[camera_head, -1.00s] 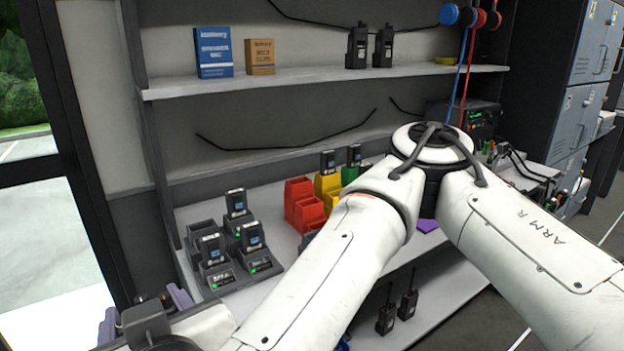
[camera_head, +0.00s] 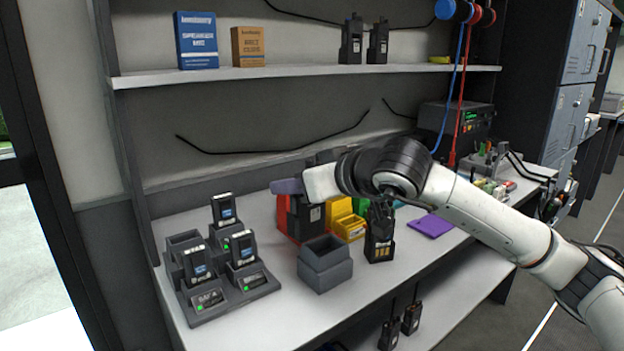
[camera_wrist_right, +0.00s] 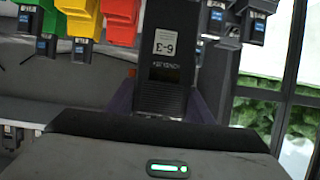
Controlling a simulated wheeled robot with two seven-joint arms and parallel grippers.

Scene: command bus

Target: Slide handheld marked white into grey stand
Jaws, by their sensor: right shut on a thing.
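In the head view, the held handheld (camera_head: 306,216) hangs below the gripper in front of the red stands, partly hidden by the gripper. The empty grey stand (camera_head: 325,270) sits on the bench just in front of and below it; the two look apart. Another dark handheld (camera_head: 380,240) with yellow contacts stands upright right of the grey stand. My left gripper is not in view.
A dark charger block (camera_head: 225,298) with several packs is at left. Red, yellow (camera_head: 350,226) and green stands sit behind the grey stand. An upper shelf (camera_head: 300,71) crosses above. A purple pad (camera_head: 430,226) lies at right. Bare bench shows at the front.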

